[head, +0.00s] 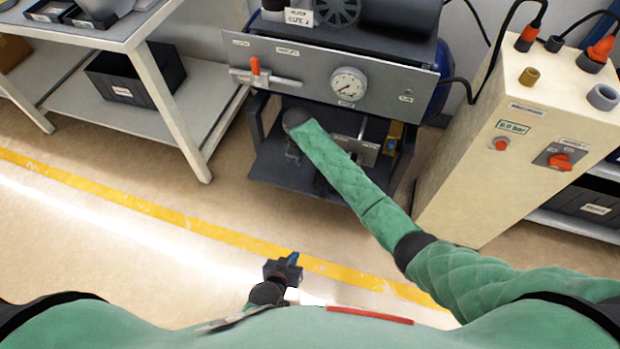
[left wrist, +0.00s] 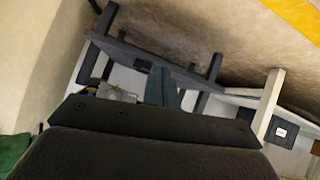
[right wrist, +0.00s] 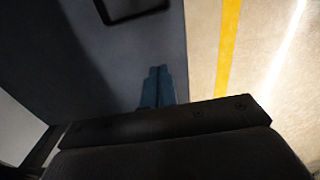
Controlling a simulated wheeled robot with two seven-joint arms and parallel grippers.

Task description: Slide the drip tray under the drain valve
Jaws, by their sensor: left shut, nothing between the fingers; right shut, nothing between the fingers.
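In the right wrist view, a dark rimmed piece (right wrist: 133,14), which looks like the drip tray, lies on the dark grey lower shelf (right wrist: 110,70), cut off by the top edge. My right gripper (right wrist: 158,80) is shut and empty, its blue fingers low over the shelf and apart from that piece. I cannot make out the drain valve. My left gripper (head: 292,262) is shut and empty over the floor near my body; its fingers show in the left wrist view (left wrist: 162,80).
The grey panel (head: 320,68) with a gauge and orange-handled lever overhangs the shelf (head: 270,165). A silver plate (head: 366,152) and a yellow block (head: 394,136) stand beside my right forearm. A beige cabinet (head: 500,130) stands right, a workbench (head: 105,40) left. Floor in front is clear.

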